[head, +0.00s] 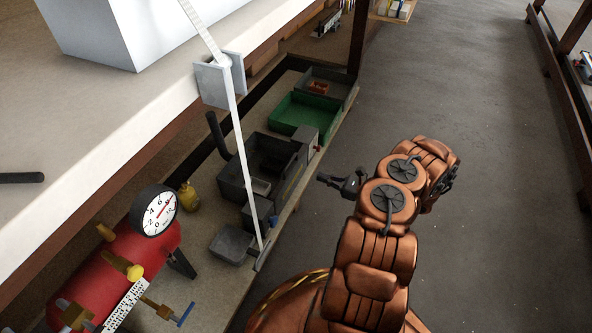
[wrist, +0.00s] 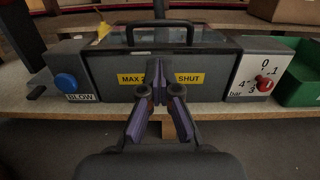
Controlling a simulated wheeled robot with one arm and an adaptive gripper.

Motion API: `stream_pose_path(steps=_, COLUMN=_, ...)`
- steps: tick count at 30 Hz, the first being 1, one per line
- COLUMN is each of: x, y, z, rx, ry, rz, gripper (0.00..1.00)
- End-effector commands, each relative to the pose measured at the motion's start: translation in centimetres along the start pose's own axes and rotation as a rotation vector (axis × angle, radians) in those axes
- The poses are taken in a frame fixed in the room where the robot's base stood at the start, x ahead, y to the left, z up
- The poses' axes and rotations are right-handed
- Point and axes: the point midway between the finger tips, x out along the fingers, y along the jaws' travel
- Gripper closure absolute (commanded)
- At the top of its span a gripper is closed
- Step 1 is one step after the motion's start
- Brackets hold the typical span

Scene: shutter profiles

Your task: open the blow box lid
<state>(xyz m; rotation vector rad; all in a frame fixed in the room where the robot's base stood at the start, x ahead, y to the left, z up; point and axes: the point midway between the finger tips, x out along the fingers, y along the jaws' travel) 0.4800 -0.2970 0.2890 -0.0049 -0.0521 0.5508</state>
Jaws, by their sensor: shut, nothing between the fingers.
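The blow box (head: 268,163) is a dark grey box on the low shelf in the head view. In the wrist view its front (wrist: 110,78) faces me, with a yellow label partly hidden by my fingers. A black bar handle (wrist: 160,23) stands at the front of the top, where the lid (wrist: 160,38) appears to lie down; its exact angle is unclear. A blue BLOW button (wrist: 66,82) is at left and a red knob (wrist: 263,84) on a bar dial at right. My gripper (head: 320,178) is shut and empty, in front of the box and below the handle; it shows in the wrist view (wrist: 158,92).
A green tray (head: 297,113) stands beyond the box. A pale strip (head: 243,160) slants down from a bracket on the bench above the shelf. The floor at right is clear.

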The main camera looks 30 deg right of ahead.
Motion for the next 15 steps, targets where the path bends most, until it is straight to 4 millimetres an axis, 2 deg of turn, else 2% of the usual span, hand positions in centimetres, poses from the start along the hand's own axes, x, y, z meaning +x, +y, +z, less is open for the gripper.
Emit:
stream_pose_path(steps=5, x=0.5, y=0.0, z=-0.6, rx=0.005, ry=-0.001, rz=-0.009, gripper=1.0)
stream_pose_path(steps=15, x=5.9, y=0.2, z=-0.8, rx=0.006, ry=-0.003, rz=0.0, gripper=1.0)
